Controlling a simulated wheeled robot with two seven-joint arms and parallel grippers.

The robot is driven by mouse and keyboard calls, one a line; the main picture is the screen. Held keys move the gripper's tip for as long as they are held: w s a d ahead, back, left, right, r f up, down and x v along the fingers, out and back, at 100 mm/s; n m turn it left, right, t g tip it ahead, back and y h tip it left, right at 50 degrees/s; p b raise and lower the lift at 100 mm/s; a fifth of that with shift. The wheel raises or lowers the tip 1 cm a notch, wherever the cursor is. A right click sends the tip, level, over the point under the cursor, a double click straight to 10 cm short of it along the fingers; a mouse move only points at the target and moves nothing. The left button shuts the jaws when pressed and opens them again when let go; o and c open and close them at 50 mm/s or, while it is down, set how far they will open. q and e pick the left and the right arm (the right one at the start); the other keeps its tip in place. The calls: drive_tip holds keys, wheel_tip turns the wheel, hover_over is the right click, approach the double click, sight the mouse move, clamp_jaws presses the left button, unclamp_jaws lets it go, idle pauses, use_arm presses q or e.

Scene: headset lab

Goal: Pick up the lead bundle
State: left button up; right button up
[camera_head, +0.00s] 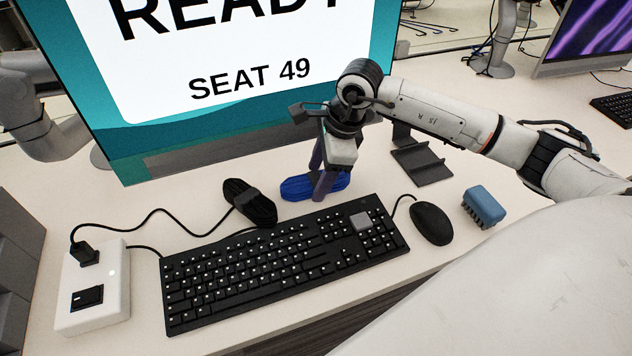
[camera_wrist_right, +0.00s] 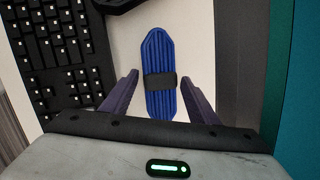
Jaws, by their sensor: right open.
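The lead bundle (camera_head: 298,187) is blue with a black band around its middle, and lies on the desk between the keyboard and the monitor. In the right wrist view the lead bundle (camera_wrist_right: 158,50) runs lengthwise, its near end between my fingers. My right gripper (camera_head: 322,190) points down at the bundle and hides part of it in the head view. In the right wrist view my right gripper (camera_wrist_right: 161,92) is open, with one purple finger on each side of the bundle and a gap on both sides. My left gripper is not in view.
A black cable bundle (camera_head: 249,201) lies just left of the blue one. The keyboard (camera_head: 285,262) is in front, with a mouse (camera_head: 431,223) and a blue brush-like block (camera_head: 484,206) to its right. The monitor (camera_head: 240,75) stands close behind. A white switch box (camera_head: 92,290) is at left, a black stand (camera_head: 424,163) at right.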

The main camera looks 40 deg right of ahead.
drive_tip(key=c, duration=0.9)
drive_tip(key=shift+r, duration=0.1)
